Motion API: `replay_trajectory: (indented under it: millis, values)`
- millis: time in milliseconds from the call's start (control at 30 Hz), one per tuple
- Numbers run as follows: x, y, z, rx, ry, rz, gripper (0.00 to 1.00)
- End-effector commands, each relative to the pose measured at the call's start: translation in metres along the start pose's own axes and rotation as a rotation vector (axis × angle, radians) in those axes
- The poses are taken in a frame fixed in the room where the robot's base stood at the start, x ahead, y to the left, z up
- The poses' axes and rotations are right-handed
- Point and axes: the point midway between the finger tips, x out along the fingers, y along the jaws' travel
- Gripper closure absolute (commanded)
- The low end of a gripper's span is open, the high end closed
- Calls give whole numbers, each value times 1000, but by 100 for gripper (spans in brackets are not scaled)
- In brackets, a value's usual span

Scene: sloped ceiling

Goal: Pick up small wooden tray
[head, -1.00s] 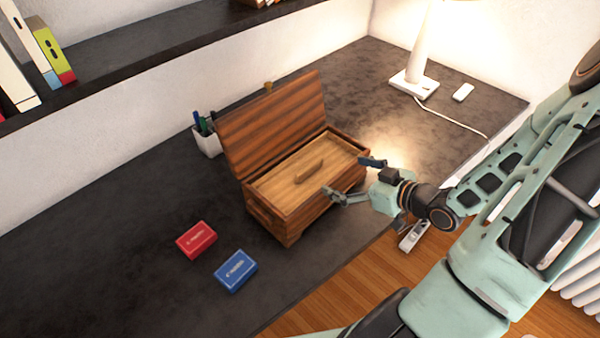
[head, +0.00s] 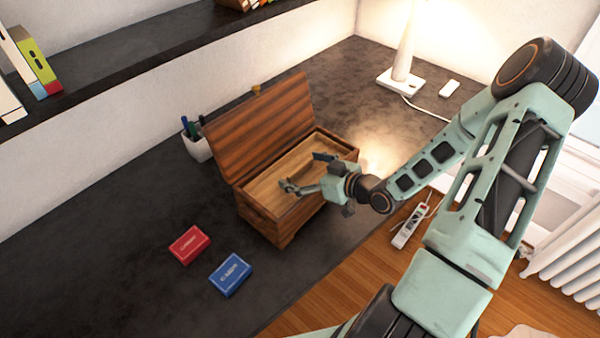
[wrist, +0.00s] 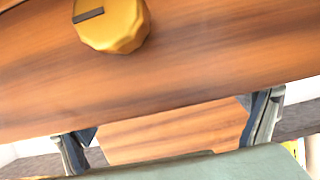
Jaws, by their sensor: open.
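The small wooden tray (head: 267,187) is a light-wood panel set inside the top of an open brown wooden chest (head: 262,222). Its raised middle handle is partly hidden by my gripper. My gripper (head: 305,172) is open, with its fingertips over the tray, one on either side of the handle area. I cannot tell whether they touch it. In the wrist view, my two fingers (wrist: 168,130) stand apart with a strip of wood between them. Brown wood with a round gold fitting (wrist: 112,24) fills the upper part of that view.
The chest's raised lid (head: 262,125) stands behind the tray. A red box (head: 189,245) and a blue box (head: 230,275) lie left of the chest on the dark desk (head: 90,260). A pen cup (head: 197,146) stands behind; a lamp (head: 402,75) stands at the far right.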

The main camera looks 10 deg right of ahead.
Motion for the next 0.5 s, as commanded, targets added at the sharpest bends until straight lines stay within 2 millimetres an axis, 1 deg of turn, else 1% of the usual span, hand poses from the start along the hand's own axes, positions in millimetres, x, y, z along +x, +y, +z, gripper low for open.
replay_trajectory:
  millis: [100, 267, 367, 500]
  values:
    - [5, 0, 0, 0, 0, 1, 7]
    - [5, 0, 0, -1, -1, 1, 7]
    - [4, 0, 0, -1, -1, 1, 16]
    - [4, 0, 0, -1, -1, 1, 31]
